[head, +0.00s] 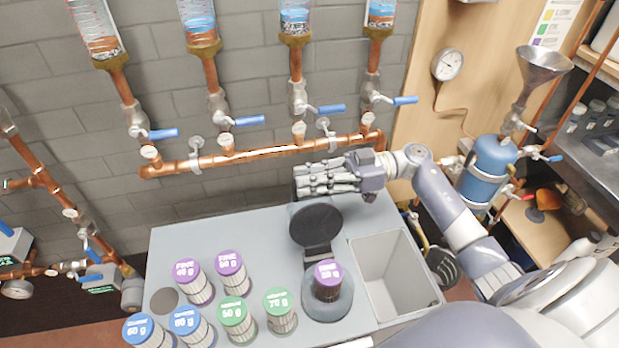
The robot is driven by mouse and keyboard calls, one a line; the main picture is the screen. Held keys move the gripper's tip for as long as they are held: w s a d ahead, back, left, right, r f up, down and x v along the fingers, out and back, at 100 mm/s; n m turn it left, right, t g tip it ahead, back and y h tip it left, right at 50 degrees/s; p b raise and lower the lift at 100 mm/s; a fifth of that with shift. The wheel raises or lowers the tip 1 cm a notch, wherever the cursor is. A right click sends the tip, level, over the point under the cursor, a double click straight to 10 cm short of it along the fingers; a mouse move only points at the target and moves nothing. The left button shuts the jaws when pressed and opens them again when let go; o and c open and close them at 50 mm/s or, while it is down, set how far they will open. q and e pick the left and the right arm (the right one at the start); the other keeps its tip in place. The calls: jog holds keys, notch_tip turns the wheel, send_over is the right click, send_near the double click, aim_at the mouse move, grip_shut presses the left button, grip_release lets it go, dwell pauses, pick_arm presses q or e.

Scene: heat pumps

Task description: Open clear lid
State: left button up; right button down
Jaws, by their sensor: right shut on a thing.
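My right gripper (312,180) is at the back edge of the grey bench, its arm coming in from the right. Its fingers are closed around a dark piece (299,170) that they mostly hide; I cannot tell whether this is part of the lid. Just below the fingers is a dark round disc (316,224) on a stand. I cannot make out a plainly clear lid. My left gripper is not in view.
Several canisters with purple, blue and green caps (231,263) stand on the bench (200,235) at left. An open grey bin (387,285) is sunk at right. A copper pipe (245,155) with blue-handled valves runs along the wall behind the gripper.

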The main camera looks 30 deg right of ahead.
aim_at(314, 203)
jog(key=s+p, duration=0.1)
jog(key=s+r+n+p, duration=0.1)
jog(key=shift+s+a+r+p, duration=0.15)
jog(key=shift+a+r+p, duration=0.1)
jog(key=shift+p, duration=0.1)
jog(key=shift+s+a+p, duration=0.15)
jog(key=shift+s+p, duration=0.3)
jog(key=shift+s, duration=0.15)
jog(key=c, duration=1.6)
grip_release()
jog(key=shift+c, duration=0.2)
jog(key=shift+w, duration=0.1)
